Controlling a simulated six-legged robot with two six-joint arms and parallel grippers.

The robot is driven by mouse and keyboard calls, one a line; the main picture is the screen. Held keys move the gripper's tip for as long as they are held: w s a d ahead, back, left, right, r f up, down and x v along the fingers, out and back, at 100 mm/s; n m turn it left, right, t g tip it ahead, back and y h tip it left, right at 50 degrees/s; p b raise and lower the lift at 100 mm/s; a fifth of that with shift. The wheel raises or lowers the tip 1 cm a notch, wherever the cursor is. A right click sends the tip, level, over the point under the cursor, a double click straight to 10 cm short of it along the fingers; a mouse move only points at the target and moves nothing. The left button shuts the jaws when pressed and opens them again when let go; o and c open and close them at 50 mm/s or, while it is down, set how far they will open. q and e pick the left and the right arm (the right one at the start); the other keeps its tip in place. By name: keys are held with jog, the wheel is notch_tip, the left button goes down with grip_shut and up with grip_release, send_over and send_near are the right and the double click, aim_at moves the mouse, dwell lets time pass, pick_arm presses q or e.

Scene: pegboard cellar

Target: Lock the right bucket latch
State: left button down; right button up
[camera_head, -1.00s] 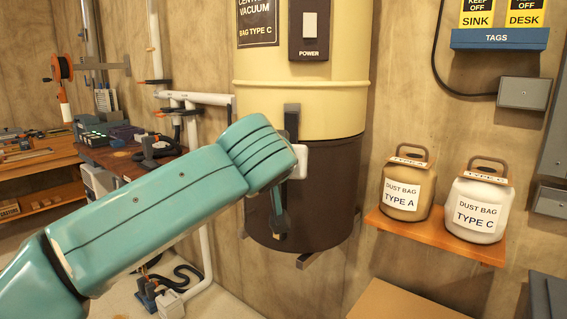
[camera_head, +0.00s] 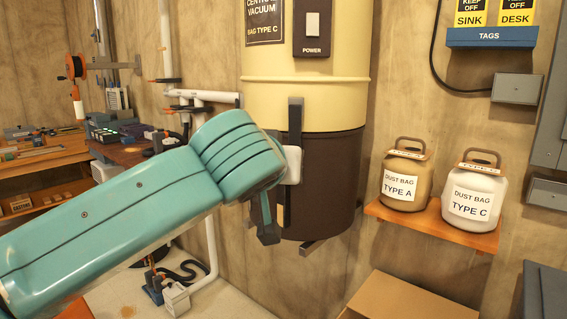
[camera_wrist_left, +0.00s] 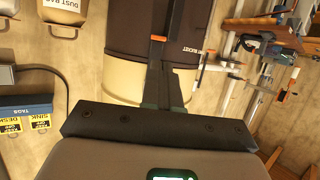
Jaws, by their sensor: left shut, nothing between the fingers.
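The central vacuum (camera_head: 340,100) has a cream upper body and a brown bucket (camera_head: 335,190) below. A dark upright latch strip (camera_head: 295,112) crosses the seam on the bucket's front. In the wrist view, which is upside down, a dark latch lever with an orange end (camera_wrist_left: 176,22) lies over the bucket. My left gripper (camera_wrist_left: 165,84) is shut and empty, close to the lever; whether it touches cannot be told. In the head view my left wrist hides most of the gripper and part of the latch. My right gripper is not in view.
A wooden shelf (camera_head: 425,224) at right holds Type A (camera_head: 405,184) and Type C (camera_head: 472,204) dust bag containers. A cardboard box (camera_head: 400,298) stands below. A workbench (camera_head: 45,155) and white pipes are at left.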

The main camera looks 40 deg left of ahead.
pick_arm(q)
jog(key=s, duration=0.1)
jog(key=s+d, duration=0.1)
jog(key=s, duration=0.1)
jog(key=s+d, duration=0.1)
jog(key=shift+s+d+f, duration=0.15)
jog(key=shift+s+f, duration=0.1)
jog(key=shift+f, duration=0.1)
jog(key=shift+s+r, duration=0.1)
jog(key=shift+s, duration=0.05)
